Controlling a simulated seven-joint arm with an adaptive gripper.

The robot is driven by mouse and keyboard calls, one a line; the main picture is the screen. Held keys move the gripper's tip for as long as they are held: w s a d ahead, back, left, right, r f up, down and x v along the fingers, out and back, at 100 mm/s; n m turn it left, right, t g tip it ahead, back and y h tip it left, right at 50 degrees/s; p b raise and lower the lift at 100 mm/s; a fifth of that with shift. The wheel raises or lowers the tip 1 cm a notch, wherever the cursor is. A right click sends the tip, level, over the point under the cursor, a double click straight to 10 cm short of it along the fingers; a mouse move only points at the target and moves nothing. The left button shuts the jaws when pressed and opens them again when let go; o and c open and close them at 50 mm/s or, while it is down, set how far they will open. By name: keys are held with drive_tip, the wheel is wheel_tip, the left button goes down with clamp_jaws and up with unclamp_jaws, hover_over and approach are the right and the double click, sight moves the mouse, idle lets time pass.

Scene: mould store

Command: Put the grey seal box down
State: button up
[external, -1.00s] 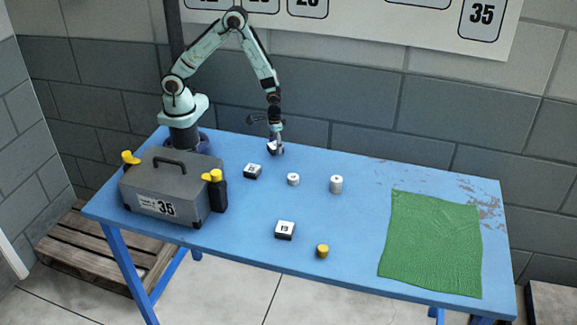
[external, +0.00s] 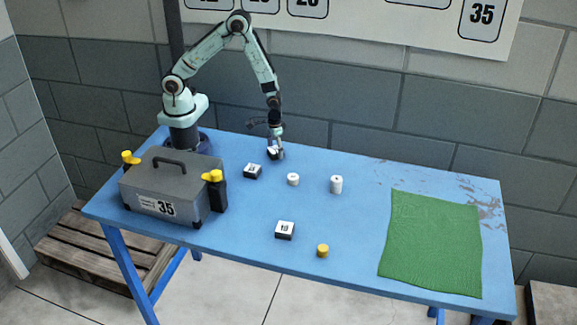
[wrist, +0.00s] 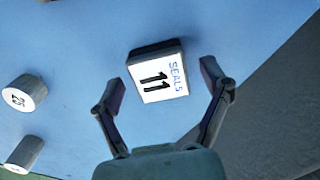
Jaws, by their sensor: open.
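The grey seal box (wrist: 157,72) has a white top label reading "SEALS 11" and dark sides. In the wrist view it lies between my gripper's two fingers, with a gap on each side. In the external view the box (external: 272,153) appears to rest on the blue table near its back edge, partly hidden by the fingers. My gripper (wrist: 163,82) is open around the box and not closed on it. In the external view my gripper (external: 276,149) points down at the box.
A small box (external: 253,171), a white cylinder (external: 293,179) and a taller one (external: 336,185) stand nearby. Box 19 (external: 285,230) and a yellow-topped piece (external: 322,250) lie in front. A toolbox (external: 165,190) stands left, a green cloth (external: 431,245) right.

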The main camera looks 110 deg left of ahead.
sight(275, 148)
wheel_tip(275, 148, up, 11)
drive_tip(key=s+d+r+m, duration=0.3)
drive_tip(key=s+r, duration=0.3)
drive_tip(key=s, duration=0.3)
drive_tip(key=s+d+r+m, duration=0.3)
drive_tip(key=s+r+m, duration=0.1)
drive_tip(key=s+r, duration=0.3)
drive_tip(key=shift+s+m+y, duration=0.4)
drive_tip(key=shift+s, duration=0.8)
